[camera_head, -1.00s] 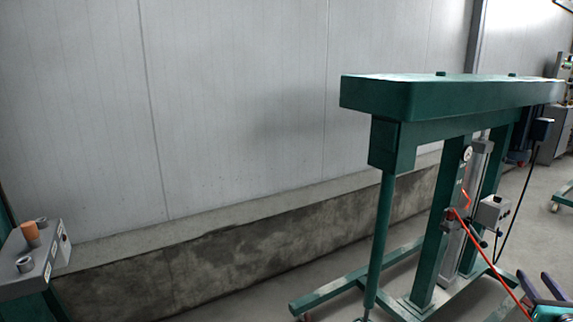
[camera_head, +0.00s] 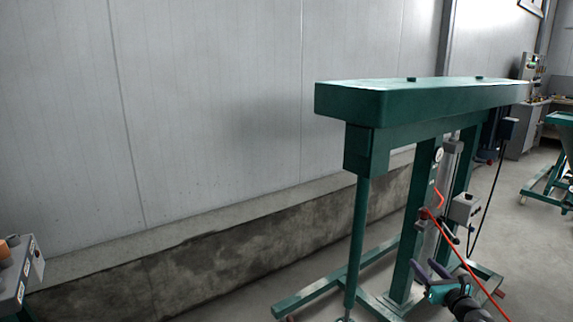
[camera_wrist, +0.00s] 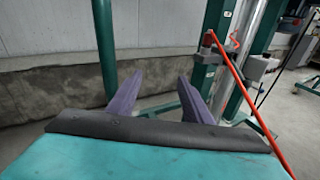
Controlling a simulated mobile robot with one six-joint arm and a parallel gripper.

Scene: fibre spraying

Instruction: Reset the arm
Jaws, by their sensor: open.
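My gripper (camera_head: 431,269) shows at the lower right of the head view, in front of the base of a green machine frame. It has purple fingers on a teal body. In the wrist view my gripper (camera_wrist: 158,92) has its two fingers spread apart with nothing between them. Behind the fingers are the green posts and the grey wall.
The green frame (camera_head: 420,103) with its top beam, posts and floor feet stands at the right. A red hose (camera_head: 463,257) runs down beside my gripper. A grey control box (camera_head: 12,275) is at the lower left. Open floor (camera_head: 500,225) lies at the right.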

